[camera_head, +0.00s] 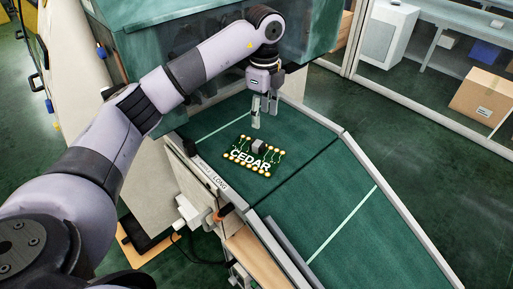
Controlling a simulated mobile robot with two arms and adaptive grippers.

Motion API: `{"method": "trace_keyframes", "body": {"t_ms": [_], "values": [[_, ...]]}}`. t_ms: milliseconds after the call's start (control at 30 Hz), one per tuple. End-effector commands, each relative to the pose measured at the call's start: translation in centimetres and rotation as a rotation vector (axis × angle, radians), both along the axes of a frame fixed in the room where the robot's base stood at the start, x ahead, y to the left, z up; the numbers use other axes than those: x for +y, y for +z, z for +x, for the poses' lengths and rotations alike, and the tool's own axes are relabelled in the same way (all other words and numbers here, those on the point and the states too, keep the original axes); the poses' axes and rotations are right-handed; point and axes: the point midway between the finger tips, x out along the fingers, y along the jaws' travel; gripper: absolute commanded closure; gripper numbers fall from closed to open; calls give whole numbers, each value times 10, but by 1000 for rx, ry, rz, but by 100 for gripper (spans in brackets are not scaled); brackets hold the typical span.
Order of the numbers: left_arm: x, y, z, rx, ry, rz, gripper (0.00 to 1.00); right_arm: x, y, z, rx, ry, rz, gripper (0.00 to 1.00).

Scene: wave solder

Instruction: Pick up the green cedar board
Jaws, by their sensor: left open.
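The green cedar board (250,169) lies flat on the green conveyor belt. It carries white lettering that reads CEDAR, rows of gold round pads along its edges and a grey block near its middle. My left gripper (263,118) hangs over the belt just beyond the board, pointing down. Its fingers are apart and empty, and they do not touch the board. Its exact height above the belt is hard to tell. My right gripper is out of view.
The conveyor belt (345,215) continues toward the lower right, bare, between raised metal side rails (380,178). A green machine housing (150,35) stands behind the belt. A cardboard box (484,98) and a white cabinet (388,33) sit beyond a glass partition.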

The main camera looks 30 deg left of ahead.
Motion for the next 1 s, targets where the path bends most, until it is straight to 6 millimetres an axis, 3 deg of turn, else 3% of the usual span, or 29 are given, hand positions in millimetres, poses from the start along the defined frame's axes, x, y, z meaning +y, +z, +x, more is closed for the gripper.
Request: {"method": "trace_keyframes", "body": {"t_ms": [133, 300, 567, 800, 1000], "values": [[0, -31, -1, 4, 0, 0, 52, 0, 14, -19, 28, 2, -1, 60], [0, -59, 0, 1, 0, -1, 52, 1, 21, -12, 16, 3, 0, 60], [-1, -77, -1, 2, -2, -1, 52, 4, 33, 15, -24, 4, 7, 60], [-1, -113, -3, 1, -1, -2, 52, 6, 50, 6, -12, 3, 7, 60], [0, -123, -2, -2, -2, -2, 52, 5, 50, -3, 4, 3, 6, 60]]}}
